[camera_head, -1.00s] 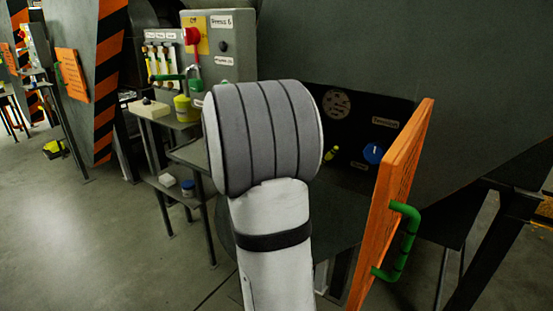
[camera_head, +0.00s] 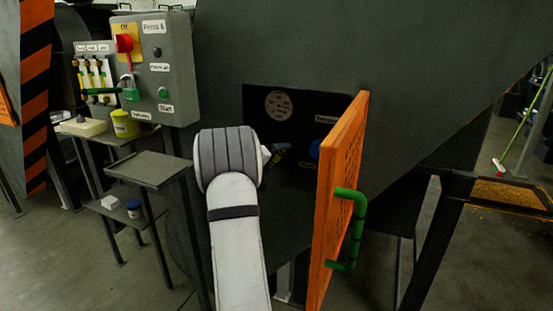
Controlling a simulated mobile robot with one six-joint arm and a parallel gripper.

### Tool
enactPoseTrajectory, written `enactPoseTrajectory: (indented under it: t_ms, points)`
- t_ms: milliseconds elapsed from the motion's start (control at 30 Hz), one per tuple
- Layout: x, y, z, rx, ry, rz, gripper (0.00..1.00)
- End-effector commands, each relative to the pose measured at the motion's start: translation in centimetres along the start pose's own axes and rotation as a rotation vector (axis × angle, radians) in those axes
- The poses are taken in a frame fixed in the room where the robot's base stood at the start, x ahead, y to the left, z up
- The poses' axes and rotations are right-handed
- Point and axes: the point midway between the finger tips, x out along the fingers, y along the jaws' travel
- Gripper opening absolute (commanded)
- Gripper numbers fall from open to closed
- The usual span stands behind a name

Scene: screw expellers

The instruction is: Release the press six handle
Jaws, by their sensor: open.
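The press six door (camera_head: 338,205) is an orange panel standing open, seen nearly edge-on at the right of the dark opening. Its green handle (camera_head: 357,230) is a bent bar on the door's right face, and nothing holds it. My arm rises from the bottom centre, its grey banded joint in front of the opening's left part. A small dark and yellowish shape just right of the joint appears to be my gripper (camera_head: 280,153). It is apart from the green handle, left of the door, and open. Its fingers are mostly hidden and too small to make out.
A grey control box (camera_head: 158,75) marked Press 6, with a red switch, stands at the upper left. A small dark side table (camera_head: 150,168) is left of my arm. Dark frame legs (camera_head: 432,245) stand right of the door. Floor shows at the lower left.

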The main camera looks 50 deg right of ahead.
Motion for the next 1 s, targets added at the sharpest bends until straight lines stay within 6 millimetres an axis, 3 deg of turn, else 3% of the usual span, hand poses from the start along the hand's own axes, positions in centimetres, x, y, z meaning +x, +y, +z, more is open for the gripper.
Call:
enactPoseTrajectory:
  t_ms: [333, 733, 1000]
  points:
    - [0.54, -0.01, -0.02, 0.0, 0.0, -0.001, 0.93]
    - [0.48, -0.03, -0.02, -0.001, 0.001, -0.001, 0.61]
    - [0.51, -0.3, 0.08, -0.037, 0.001, 0.014, 0.61]
